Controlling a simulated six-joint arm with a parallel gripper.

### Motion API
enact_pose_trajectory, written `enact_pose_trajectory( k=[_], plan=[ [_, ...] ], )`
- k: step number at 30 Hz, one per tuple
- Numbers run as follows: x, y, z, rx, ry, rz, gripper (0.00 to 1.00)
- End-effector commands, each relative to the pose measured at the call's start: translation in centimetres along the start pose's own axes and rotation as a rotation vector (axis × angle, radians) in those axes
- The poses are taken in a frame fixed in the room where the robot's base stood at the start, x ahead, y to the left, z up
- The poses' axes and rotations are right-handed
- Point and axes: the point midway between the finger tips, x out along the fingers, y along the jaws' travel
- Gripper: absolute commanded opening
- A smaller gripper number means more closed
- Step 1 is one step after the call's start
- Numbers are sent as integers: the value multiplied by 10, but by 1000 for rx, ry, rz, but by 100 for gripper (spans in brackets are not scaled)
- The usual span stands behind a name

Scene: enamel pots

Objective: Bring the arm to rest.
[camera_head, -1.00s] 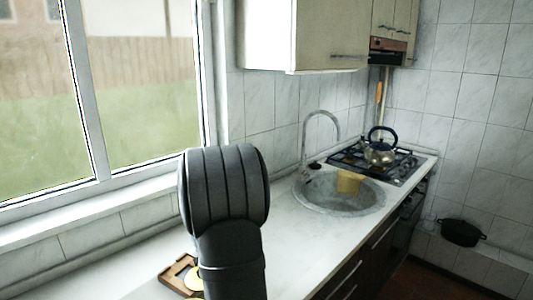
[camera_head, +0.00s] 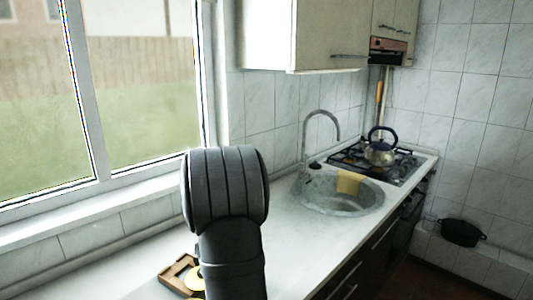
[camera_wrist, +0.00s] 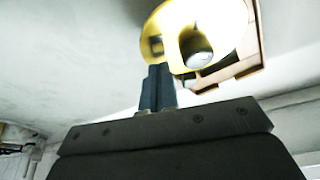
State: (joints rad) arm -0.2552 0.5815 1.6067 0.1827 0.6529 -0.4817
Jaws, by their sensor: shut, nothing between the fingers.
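My gripper (camera_wrist: 159,70) shows in the wrist view with its two dark fingers together and nothing between them. In the head view my own arm link hides it. Beyond the fingertips in the wrist view is a yellow round object (camera_wrist: 154,25), with a grey rounded piece (camera_wrist: 198,60) at its opening. It is at a wooden tray or frame (camera_wrist: 250,68). I cannot tell how far the fingertips are from it. In the head view the wooden tray (camera_head: 170,273) and part of the yellow object (camera_head: 194,279) show on the counter, partly behind my arm.
A round grey sink (camera_head: 322,203) with a yellow item (camera_head: 348,183) and a tap (camera_head: 304,140) lies right of my arm. A kettle (camera_head: 380,152) stands on the hob (camera_head: 408,170). A dark pot (camera_head: 461,232) is at far right. The window (camera_head: 150,90) is left. Counter between arm and sink is bare.

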Motion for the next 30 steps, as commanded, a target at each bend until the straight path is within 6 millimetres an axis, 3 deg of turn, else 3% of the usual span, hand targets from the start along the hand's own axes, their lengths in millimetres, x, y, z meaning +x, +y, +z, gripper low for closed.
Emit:
enact_pose_trajectory(
  k=[3,14,30],
  plan=[
    [-4,0,10,0,-2,-1,0],
    [17,0,-45,-1,0,0,0],
    [-91,1,-42,-15,-1,-2,0]
  ],
)
